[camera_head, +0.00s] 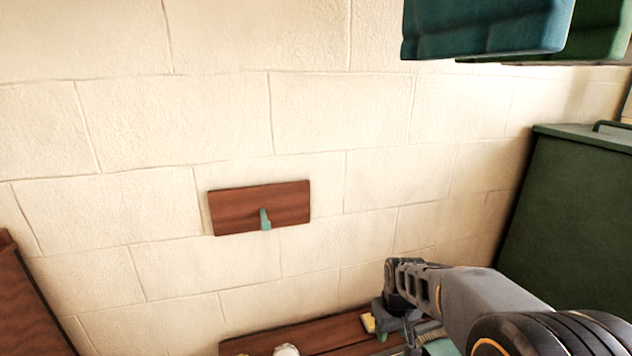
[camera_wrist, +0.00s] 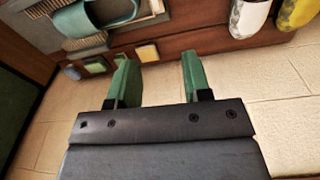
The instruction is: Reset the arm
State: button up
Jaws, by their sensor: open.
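My gripper (camera_wrist: 158,75) shows in the wrist view with its two green fingers apart. Nothing is held between them; pale blocks and the edge of a wooden surface show behind. In the head view my arm (camera_head: 480,295) reaches in from the lower right corner, in front of the pale wall, and bends down over a wooden bench or shelf (camera_head: 330,334). The fingers are hard to make out there.
A wooden plaque (camera_head: 230,208) with a green hook (camera_head: 265,219) is on the wall. A dark green box (camera_head: 570,215) stands at right; teal shapes (camera_head: 485,25) hang above. A teal slipper (camera_wrist: 98,17), small blocks (camera_wrist: 147,53) and patterned shoe-like items (camera_wrist: 250,14) lie on the wood.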

jog(key=s+r+t+p, duration=0.1)
jog(key=s+r+p, duration=0.3)
jog(key=r, duration=0.5)
jog(key=s+a+r+m+p, duration=0.1)
jog(key=s+r+p, duration=0.3)
jog(key=r+p, duration=0.3)
jog(key=s+r+m+t+p, duration=0.1)
jog(key=s+r+p, duration=0.3)
jog(key=r, duration=0.7)
jog(key=shift+s+a+t+p, duration=0.3)
jog(key=shift+a+p, duration=0.1)
jog(key=shift+p, duration=0.6)
jog(key=shift+a, duration=0.1)
